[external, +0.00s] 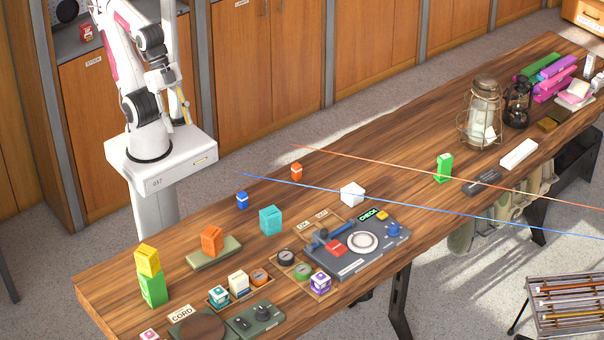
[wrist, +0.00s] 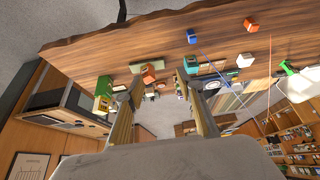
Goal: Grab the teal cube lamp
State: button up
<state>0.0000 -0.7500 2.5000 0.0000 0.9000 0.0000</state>
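The teal cube lamp (external: 270,219) stands on the wooden table, right of an orange cube in the external view. In the wrist view it shows as a teal block (wrist: 190,64) beyond the tip of the right-hand finger. My gripper (wrist: 160,80) has its two fingers spread apart with nothing between them. In the external view my arm is folded up over its base behind the table, well away from the lamp. My fingers are mostly hidden there; a yellowish finger part shows.
An orange cube (external: 212,240) sits on a green tray (external: 229,247) left of the lamp. A yellow cube (external: 147,260) is stacked on a green one (external: 154,289). A small blue cube (external: 242,200) is behind the lamp. A control panel (external: 352,268) lies to its right.

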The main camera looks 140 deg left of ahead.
jog(key=w+d+f+t+h, duration=0.15)
jog(key=w+d, duration=0.25)
jog(key=w, duration=0.4)
jog(key=w+d+f+t, duration=0.15)
jog(key=w+d, duration=0.25)
jog(key=w, duration=0.5)
jog(key=w+d+f+t+h, duration=0.1)
jog(key=w+d+f, duration=0.2)
jog(key=w, duration=0.5)
jog(key=w+d+f+t, duration=0.1)
jog(key=w+d+f, duration=0.4)
jog(key=w+f, duration=0.25)
jog(key=t+y, duration=0.2)
send_near(217, 289)
jog(key=shift+w+a+f, duration=0.1)
jog(key=shift+w+f, duration=0.4)
jog(key=shift+w, duration=0.1)
jog(key=shift+f+t+y, duration=0.25)
jog(key=shift+f+t, duration=0.25)
jog(key=shift+f, duration=0.15)
jog(key=shift+x, duration=1.35)
